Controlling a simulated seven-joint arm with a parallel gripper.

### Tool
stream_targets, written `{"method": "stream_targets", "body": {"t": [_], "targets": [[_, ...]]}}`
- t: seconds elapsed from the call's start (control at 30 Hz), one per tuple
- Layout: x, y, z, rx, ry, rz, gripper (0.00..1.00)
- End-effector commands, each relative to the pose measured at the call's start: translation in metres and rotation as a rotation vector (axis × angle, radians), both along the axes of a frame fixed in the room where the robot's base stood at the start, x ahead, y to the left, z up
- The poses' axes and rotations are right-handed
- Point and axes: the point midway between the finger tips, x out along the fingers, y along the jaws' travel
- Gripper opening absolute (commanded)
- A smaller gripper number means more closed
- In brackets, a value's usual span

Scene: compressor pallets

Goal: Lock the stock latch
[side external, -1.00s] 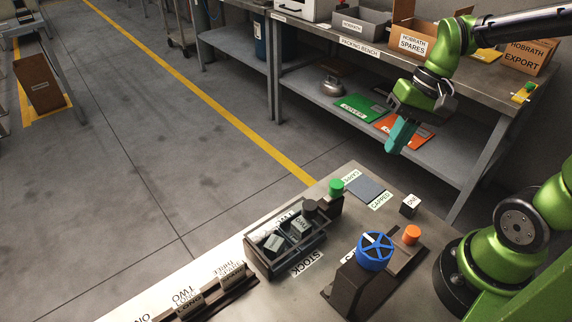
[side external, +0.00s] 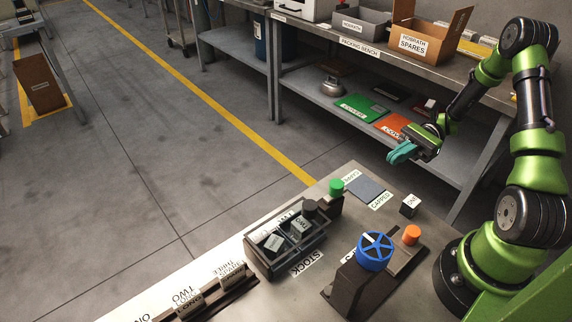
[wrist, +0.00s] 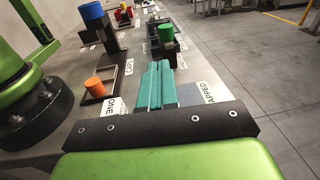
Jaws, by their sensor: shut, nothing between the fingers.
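The stock tray (side external: 262,262) is a dark open box beside the STOCK label (side external: 306,264) on the bench, with several grey labelled blocks in it. At its back right corner stand a dark round knob (side external: 310,207) and a green cylinder (side external: 336,186) on a dark mount; I cannot tell which part is the latch. The green cylinder also shows in the wrist view (wrist: 165,33), beyond my fingers. My gripper (side external: 402,152) is shut and empty, its teal fingers in the air beyond the bench's back right, apart from the tray. The fingers also show in the wrist view (wrist: 156,86).
A blue handwheel (side external: 375,250) on a dark stand and an orange cylinder (side external: 412,234) stand right of the tray. A small ONE cube (side external: 408,206) and a blue-grey pad (side external: 365,188) lie behind. The packing bench (side external: 335,42) stands at the back.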

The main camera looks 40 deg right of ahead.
Motion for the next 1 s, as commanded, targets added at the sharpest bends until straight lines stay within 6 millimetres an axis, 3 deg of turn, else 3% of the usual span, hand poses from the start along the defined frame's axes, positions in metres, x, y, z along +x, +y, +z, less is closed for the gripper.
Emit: {"method": "stream_targets", "body": {"t": [0.57,0.77,1.0], "targets": [[0.002,-0.005,-0.007,0.068,0.019,-0.049,0.0],[0.005,0.019,-0.006,0.068,0.02,-0.046,0.0],[0.013,0.07,-0.006,0.068,0.019,-0.044,0.0]]}}
